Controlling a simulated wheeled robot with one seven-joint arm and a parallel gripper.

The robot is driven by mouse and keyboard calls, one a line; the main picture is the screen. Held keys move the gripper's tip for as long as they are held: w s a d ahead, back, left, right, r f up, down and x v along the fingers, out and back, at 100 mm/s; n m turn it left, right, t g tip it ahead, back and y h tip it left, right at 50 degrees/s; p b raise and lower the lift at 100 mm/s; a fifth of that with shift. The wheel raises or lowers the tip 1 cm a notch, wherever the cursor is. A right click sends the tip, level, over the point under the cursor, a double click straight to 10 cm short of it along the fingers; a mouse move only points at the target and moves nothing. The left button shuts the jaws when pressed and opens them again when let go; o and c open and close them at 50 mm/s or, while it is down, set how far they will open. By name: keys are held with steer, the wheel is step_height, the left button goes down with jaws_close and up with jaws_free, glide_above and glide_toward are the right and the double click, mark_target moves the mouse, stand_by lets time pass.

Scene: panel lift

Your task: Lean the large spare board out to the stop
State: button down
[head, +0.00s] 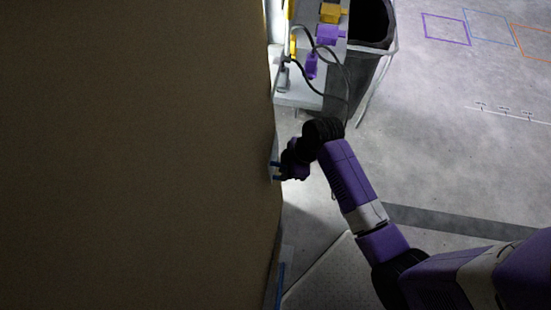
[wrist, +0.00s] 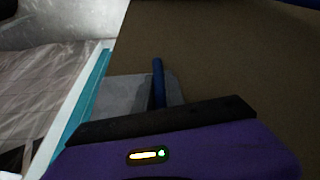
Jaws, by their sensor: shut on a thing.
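The large spare board (head: 135,150) is a brown sheet that fills the left of the head view. It also fills the upper right of the wrist view (wrist: 235,60). My gripper (head: 277,171) is at the board's right edge, with its blue fingers shut there. In the wrist view one blue finger (wrist: 158,83) shows against the board, beside a grey surface; the other finger and the exact contact are hidden. I cannot make out the stop.
A grey stand (head: 300,98) with yellow and purple tools and black cables is beyond my gripper, beside a dark bin (head: 350,75). A pale textured panel (head: 335,275) lies low on the floor. Open concrete floor (head: 440,140) is at right.

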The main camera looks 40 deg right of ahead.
steer(key=shift+s+a+f, duration=0.1)
steer(key=shift+a+f, duration=0.05)
steer(key=shift+a, duration=0.1)
steer(key=c, duration=1.4)
jaws_free()
steer(key=shift+d+r, duration=0.1)
steer(key=shift+r, duration=0.1)
steer(key=v, duration=0.7)
steer(key=shift+r, duration=0.2)
